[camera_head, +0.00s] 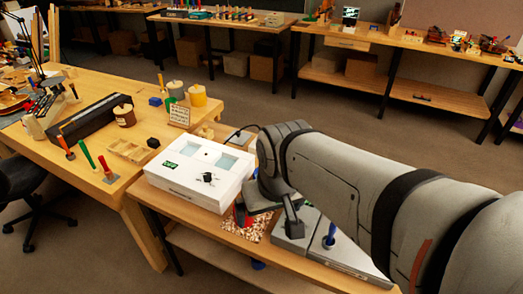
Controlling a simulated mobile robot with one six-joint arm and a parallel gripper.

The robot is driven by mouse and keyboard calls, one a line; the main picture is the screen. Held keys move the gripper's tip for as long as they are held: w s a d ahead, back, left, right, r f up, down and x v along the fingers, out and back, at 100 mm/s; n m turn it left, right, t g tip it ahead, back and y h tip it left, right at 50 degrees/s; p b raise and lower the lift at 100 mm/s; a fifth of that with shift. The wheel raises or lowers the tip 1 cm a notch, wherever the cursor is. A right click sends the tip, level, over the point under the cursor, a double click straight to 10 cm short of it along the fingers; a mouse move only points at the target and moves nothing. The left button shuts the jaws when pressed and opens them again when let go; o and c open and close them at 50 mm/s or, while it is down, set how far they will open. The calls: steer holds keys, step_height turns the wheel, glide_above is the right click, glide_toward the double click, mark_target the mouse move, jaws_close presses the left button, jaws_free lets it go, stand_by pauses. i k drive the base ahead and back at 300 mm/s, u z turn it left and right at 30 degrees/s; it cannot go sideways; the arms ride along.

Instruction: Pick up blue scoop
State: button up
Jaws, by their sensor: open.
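A small blue upright piece (329,237) stands on the grey-topped box at the right end of the near bench, just right of my gripper. It may be the blue scoop, but its shape is too small to be sure. My gripper (268,215) hangs over the near bench between the white box and the grey-topped box, pointing down. It is open, with nothing seen between its fingers. My arm comes in from the right and hides part of the bench.
A white box (199,172) with a green display stands left of my gripper. A red and black thing (241,214) sits among wood-coloured bits beside it. The left bench (125,178) holds tools, jars and a long black case.

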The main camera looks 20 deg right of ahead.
mark_target(329, 241)
steer(key=u, duration=0.6)
steer(key=k, duration=1.7)
steer(key=z, duration=0.3)
steer(key=i, duration=1)
steer(key=z, duration=0.05)
